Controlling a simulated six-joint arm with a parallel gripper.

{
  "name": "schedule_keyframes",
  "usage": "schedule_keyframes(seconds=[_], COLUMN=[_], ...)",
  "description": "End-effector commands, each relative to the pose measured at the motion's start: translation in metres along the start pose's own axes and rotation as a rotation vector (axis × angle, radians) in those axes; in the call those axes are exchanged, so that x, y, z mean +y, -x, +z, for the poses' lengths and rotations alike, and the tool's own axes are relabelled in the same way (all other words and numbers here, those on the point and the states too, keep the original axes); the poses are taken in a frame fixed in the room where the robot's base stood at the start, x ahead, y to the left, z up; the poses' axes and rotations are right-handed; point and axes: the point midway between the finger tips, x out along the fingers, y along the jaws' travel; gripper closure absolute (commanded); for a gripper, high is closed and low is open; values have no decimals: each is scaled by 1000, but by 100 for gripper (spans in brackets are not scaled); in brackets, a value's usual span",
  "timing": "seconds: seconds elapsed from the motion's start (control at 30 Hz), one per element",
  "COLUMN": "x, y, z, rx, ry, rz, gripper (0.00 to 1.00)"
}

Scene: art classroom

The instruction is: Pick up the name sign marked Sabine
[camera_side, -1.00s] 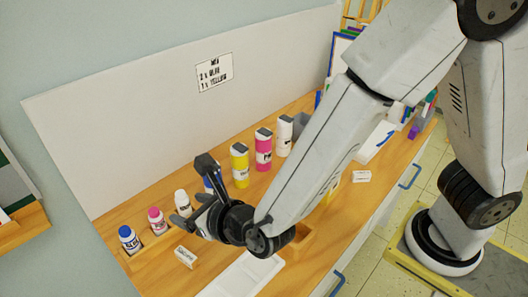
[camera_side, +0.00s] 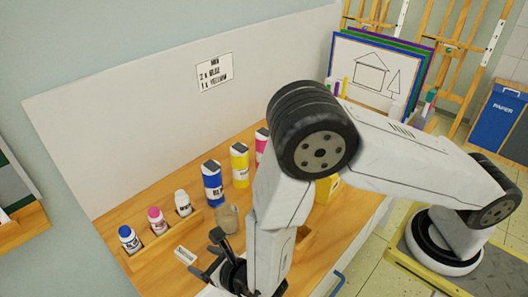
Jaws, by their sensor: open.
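A small white name sign (camera_side: 186,255) lies near the left front of the wooden tabletop, in front of the small bottles. Its lettering is too small to read, so I cannot tell whether it says Sabine. My gripper (camera_side: 212,256) is open and empty, just to the right of this sign. Its dark fingers point toward the left, one higher and one lower in the picture. I see no clear contact with the sign. My arm covers much of the table's right part.
Behind my gripper are a large blue bottle (camera_side: 212,185), a yellow bottle (camera_side: 240,167) and a cup (camera_side: 228,218). A notice (camera_side: 214,73) hangs on the back panel.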

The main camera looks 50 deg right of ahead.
Motion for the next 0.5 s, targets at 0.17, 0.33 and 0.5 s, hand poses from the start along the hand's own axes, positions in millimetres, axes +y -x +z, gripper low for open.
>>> schedule_keyframes(seconds=[0.17,0.33,0.5], x=[0,0,0], y=[-9,-11,-14], z=[-20,-25,-25], rx=[0,-1,-1], ry=[0,-1,-1], rz=[-1,0,-1], gripper=[24,24,24])
